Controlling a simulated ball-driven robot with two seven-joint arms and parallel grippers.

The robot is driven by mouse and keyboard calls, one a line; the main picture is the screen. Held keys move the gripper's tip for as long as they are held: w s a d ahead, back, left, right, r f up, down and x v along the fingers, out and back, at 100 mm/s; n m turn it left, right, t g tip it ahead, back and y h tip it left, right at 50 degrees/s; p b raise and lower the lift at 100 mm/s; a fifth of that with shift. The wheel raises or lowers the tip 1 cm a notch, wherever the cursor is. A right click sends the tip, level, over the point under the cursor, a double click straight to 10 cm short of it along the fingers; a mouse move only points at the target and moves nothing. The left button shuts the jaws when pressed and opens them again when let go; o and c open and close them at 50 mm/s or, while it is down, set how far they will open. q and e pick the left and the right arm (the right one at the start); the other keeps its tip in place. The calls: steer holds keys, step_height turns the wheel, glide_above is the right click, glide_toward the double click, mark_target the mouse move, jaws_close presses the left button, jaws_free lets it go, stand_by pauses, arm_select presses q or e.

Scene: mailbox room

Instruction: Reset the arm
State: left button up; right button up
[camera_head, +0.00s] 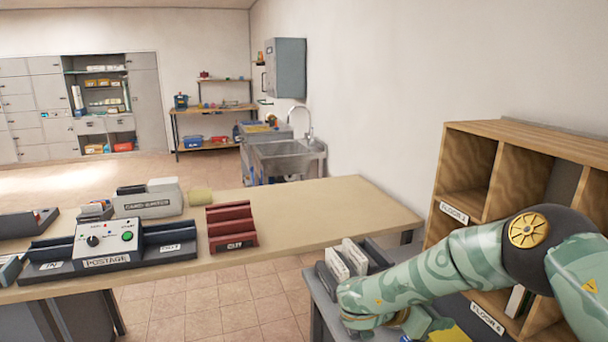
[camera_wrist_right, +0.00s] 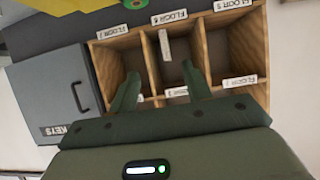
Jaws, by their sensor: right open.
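My right arm (camera_head: 450,262) comes in from the right in the head view, a green patterned limb bent down toward the lower middle. Its gripper (camera_head: 415,325) is partly cut off by the bottom edge there. In the right wrist view the right gripper (camera_wrist_right: 160,90) has its two green fingers spread apart, with nothing between them. The fingers point toward the wooden pigeonhole shelf (camera_wrist_right: 130,38), which appears upside down. The shelf also stands at the right in the head view (camera_head: 540,138). My left gripper is in neither view.
A long table (camera_head: 330,205) holds a postage machine (camera_head: 108,240), a red rack (camera_head: 231,228) and a card sorter box (camera_head: 148,200). A dark tray with white envelopes (camera_head: 347,258) sits beside my right arm. A grey keys cabinet (camera_wrist_right: 50,95) shows in the wrist view.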

steer(key=s+a+f+m+g+y, duration=0.2)
steer(key=s+a+f+g+y, duration=0.2)
steer(key=s+a+f+y, duration=0.45)
steer(key=s+a+f+m+g+y, duration=0.1)
steer(key=s+a+f+g+y, duration=0.35)
steer(key=a+f, duration=0.75)
steer(key=s+a+r+m+t+y, duration=0.1)
steer(key=s+a+m+y, duration=0.1)
steer(key=a+m+y, duration=0.6)
steer(key=s+a+r+m+t+y, duration=0.1)
steer(key=s+a+m+y, duration=0.3)
steer(key=a, duration=0.6)
steer(key=w+d+f+m+t, duration=0.65)
steer(key=f+m+t, duration=0.25)
steer(key=m, duration=0.8)
steer(key=s+d+f+m+t+h, duration=0.2)
steer(key=s+d+f+m+h, duration=0.35)
steer(key=d+f+m, duration=0.4)
steer(key=s+d+f+m+g+h, duration=0.3)
steer(key=s+d+f+m+h, duration=0.3)
steer(key=s+d+f, duration=0.75)
steer(key=s+d+f+m+g, duration=0.1)
steer(key=s+d+m+g, duration=0.1)
steer(key=s, duration=0.9)
steer(key=s+d+f+m+g+h, duration=0.1)
steer(key=s+d+m+g, duration=0.2)
steer(key=s+d, duration=0.4)
steer(key=s+m, duration=0.1)
steer(key=s, duration=0.3)
